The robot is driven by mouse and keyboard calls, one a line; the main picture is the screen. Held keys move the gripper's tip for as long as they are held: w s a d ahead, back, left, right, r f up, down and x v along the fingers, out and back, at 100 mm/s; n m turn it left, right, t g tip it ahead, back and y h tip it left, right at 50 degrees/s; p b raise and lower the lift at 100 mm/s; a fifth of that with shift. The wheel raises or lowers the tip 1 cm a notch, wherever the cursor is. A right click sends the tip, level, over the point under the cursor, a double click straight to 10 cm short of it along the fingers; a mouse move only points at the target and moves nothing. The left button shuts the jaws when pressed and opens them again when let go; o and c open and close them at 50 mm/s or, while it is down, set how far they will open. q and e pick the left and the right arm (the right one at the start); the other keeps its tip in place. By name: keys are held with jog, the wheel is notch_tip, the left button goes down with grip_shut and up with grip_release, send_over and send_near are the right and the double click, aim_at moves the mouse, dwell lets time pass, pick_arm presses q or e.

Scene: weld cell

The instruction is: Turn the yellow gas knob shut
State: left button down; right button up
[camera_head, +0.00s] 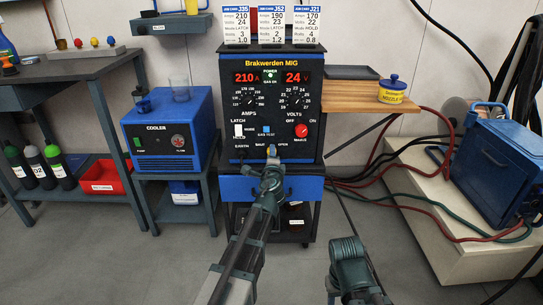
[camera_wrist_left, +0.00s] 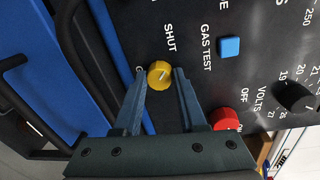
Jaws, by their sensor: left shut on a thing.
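The yellow gas knob (camera_wrist_left: 160,75) sits on the black front panel of the welder (camera_head: 316,110), low in the middle. In the left wrist view a pale mark shows on its face; the label SHUT is beside it.
A blue gas test button (camera_wrist_left: 229,47) and a red power knob (camera_wrist_left: 225,119) are near the left gripper. The blue cooler (camera_head: 172,130) stands left of the welder. A wooden shelf (camera_head: 350,101) juts out at right. Red and green hoses (camera_head: 425,201) run at right.

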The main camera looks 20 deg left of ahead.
dwell(0.4)
pick_arm(q)
jog(key=shift+c, duration=2.3)
grip_release()
jog(key=shift+s, duration=0.15)
